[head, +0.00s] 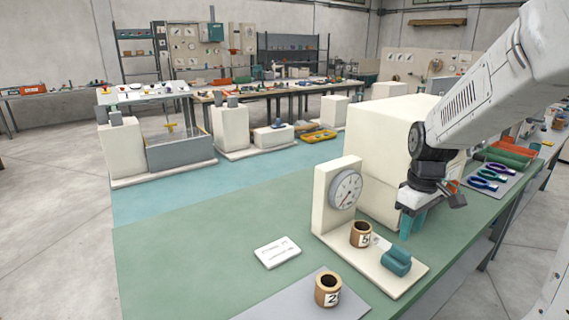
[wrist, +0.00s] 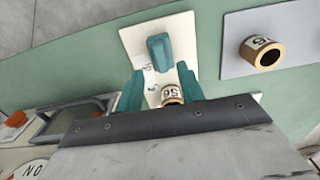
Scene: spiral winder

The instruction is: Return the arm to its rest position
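My gripper (head: 411,226) hangs from my arm at the right in the head view, above the bench and beside the dial device (head: 333,195). In the wrist view its two teal fingers (wrist: 160,72) are spread apart with nothing held between them. A brown spool with a number label (head: 361,235) stands on the device's cream base plate, apart from the fingers. In the wrist view this spool (wrist: 171,95) shows between the fingers, partly hidden by the gripper body. A teal block (head: 397,261) sits on the same plate.
A second brown spool, labelled 2 (head: 328,289), stands on a grey mat (head: 275,310). A white card (head: 277,252) lies on the green bench. A large cream box (head: 388,140) stands behind the gripper. Coloured tools (head: 483,180) lie at the right. The bench's left part is clear.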

